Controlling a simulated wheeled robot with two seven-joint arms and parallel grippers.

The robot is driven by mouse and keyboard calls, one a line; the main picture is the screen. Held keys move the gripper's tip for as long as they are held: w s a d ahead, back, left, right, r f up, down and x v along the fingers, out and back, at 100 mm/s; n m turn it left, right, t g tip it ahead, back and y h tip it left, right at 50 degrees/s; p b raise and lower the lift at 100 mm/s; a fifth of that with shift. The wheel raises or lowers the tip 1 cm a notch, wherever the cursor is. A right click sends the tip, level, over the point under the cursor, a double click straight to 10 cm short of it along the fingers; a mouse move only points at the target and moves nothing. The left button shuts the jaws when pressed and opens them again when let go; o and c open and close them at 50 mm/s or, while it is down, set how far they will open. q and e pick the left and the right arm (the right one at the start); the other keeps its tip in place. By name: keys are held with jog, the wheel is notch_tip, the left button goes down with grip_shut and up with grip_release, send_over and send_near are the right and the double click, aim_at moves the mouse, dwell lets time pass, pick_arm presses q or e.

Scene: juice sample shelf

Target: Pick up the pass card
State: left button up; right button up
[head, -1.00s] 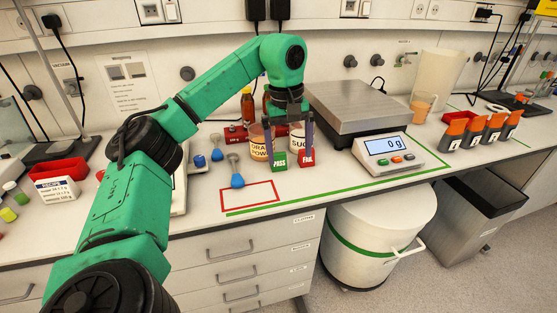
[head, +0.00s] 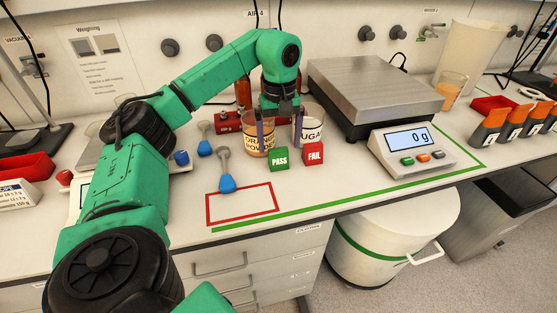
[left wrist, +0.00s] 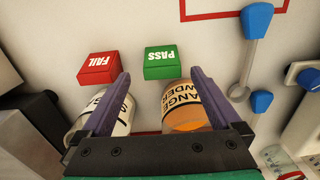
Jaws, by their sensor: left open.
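The pass card is a small green block marked PASS (head: 278,158), standing on the bench in front of the orange powder jar (head: 257,143). A red FAIL block (head: 314,154) stands just right of it. My left gripper (head: 279,132) is open and empty, with its purple fingers pointing down above and behind the two blocks. In the left wrist view, the pass card (left wrist: 162,62) lies just beyond the fingertips, roughly between them and nearer the right-hand finger; the FAIL block (left wrist: 97,68) is to its left. My right gripper is not in view.
The sugar jar (head: 310,128) stands close behind the FAIL block. Blue-ended scoops (head: 226,183) lie to the left, one reaching into the red outlined rectangle (head: 243,212). A scale reading 0 g (head: 410,140) stands to the right. The bench front is mostly clear.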

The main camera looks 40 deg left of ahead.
aim_at(278, 150)
pick_arm(q)
jog(key=f, duration=0.4)
jog(key=shift+s+f+p, duration=0.2)
jog(key=shift+s+p, duration=0.05)
jog(key=shift+p, duration=0.15)
jog(key=shift+f, duration=0.35)
jog(key=c, duration=1.4)
jog(key=shift+c, duration=0.2)
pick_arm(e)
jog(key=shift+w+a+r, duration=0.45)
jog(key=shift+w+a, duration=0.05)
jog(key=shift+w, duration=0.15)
